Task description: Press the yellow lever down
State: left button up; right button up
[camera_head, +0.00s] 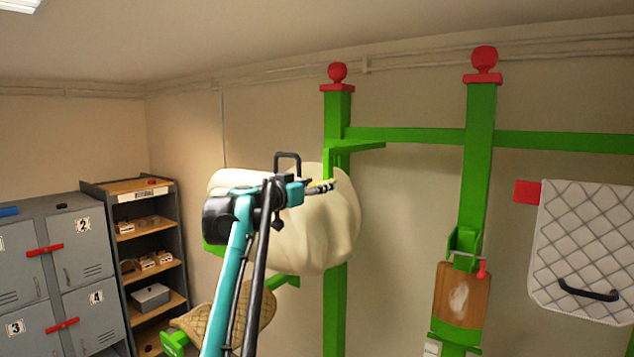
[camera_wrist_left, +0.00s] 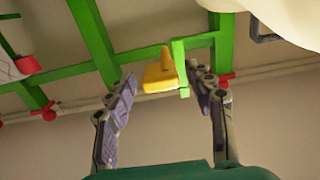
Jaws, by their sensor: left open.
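The yellow lever (camera_wrist_left: 160,76) shows in the left wrist view as a wedge-shaped yellow piece beside a short green upright on the green frame. In the head view only a small yellow patch (camera_head: 323,184) shows at my left gripper's fingers; the rest is hidden. My left gripper (camera_head: 326,187) is open, in front of the cream padded form. In the left wrist view its two fingers (camera_wrist_left: 166,76) stand apart, one on each side of the lever in the picture. I cannot tell whether they touch it. My right gripper is not in view.
The cream bulging form (camera_head: 330,235) hangs by a green post (camera_head: 336,310). Green beams (camera_head: 410,135) run right to a second post. A quilted pad (camera_head: 585,245) with a black handle hangs at right. Grey lockers (camera_head: 30,265) and a shelf unit (camera_head: 145,250) stand at left.

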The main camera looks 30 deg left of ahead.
pick_arm(q)
jog(key=shift+s+a, duration=0.15)
jog(key=shift+s, duration=0.1)
jog(key=shift+w, duration=0.1)
grip_shut()
jog(key=shift+w+f+t+b, duration=0.2)
jog(key=shift+f+t+b, duration=1.15)
jog(key=shift+b, duration=0.7)
jog(key=shift+w+f+t+b, duration=0.2)
jog(key=shift+f+t+b, duration=1.1)
jog(key=shift+b, duration=0.7)
jog(key=shift+r, duration=0.3)
